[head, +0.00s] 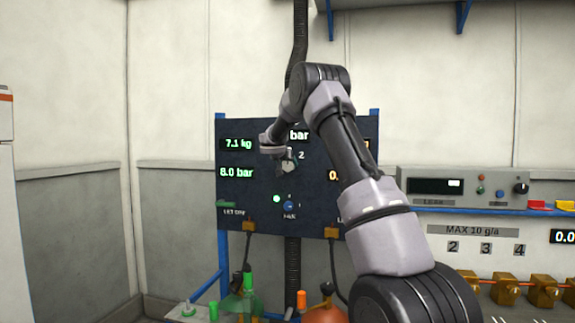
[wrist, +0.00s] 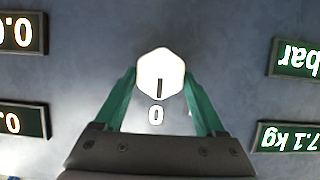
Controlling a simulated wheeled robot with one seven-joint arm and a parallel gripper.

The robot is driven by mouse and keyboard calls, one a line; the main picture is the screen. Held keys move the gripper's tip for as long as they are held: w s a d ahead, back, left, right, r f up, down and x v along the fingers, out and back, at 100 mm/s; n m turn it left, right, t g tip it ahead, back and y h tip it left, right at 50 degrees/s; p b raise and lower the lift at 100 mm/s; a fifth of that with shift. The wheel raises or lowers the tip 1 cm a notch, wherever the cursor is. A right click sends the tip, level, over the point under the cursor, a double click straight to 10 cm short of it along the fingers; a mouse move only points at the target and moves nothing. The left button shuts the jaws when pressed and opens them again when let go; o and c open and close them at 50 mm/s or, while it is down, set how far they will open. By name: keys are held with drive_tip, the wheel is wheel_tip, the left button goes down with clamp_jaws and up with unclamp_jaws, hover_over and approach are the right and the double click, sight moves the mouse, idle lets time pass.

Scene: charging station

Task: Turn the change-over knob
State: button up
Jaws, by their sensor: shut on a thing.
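The change-over knob (wrist: 160,76) is a pale hexagonal knob on the dark panel. Its black pointer line points at the "0" mark in the wrist view, which shows the panel upside down. My gripper (wrist: 161,73) has its two green fingers on either side of the knob and is shut on it. In the head view the knob (head: 290,165) shows small and partly covered by my arm, with a "2" at its upper right.
The dark panel (head: 229,152) carries lit displays, including the 7.1 kg display (head: 238,144) and the 8.0 bar display (head: 236,173). A small blue knob (head: 289,206) and a lit green lamp (head: 276,198) sit lower. A grey bench instrument (head: 462,186) stands at right.

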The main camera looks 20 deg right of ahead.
drive_tip(key=n, duration=0.1)
drive_tip(key=n+g+h, duration=0.1)
drive_tip(key=shift+w+a+f+n+h, duration=0.1)
drive_tip(key=shift+w+a+n+h, duration=0.05)
drive_tip(key=shift+a+n+h, duration=0.2)
drive_tip(key=n+h, duration=0.2)
drive_tip(key=n, duration=0.1)
drive_tip(key=shift+w+f+g, duration=0.1)
drive_tip(key=shift+g, duration=0.2)
drive_tip(key=shift+n, duration=0.35)
idle(0.3)
drive_tip(key=o, duration=1.3)
drive_tip(key=v, duration=1.1)
drive_tip(key=shift+w+f, duration=0.1)
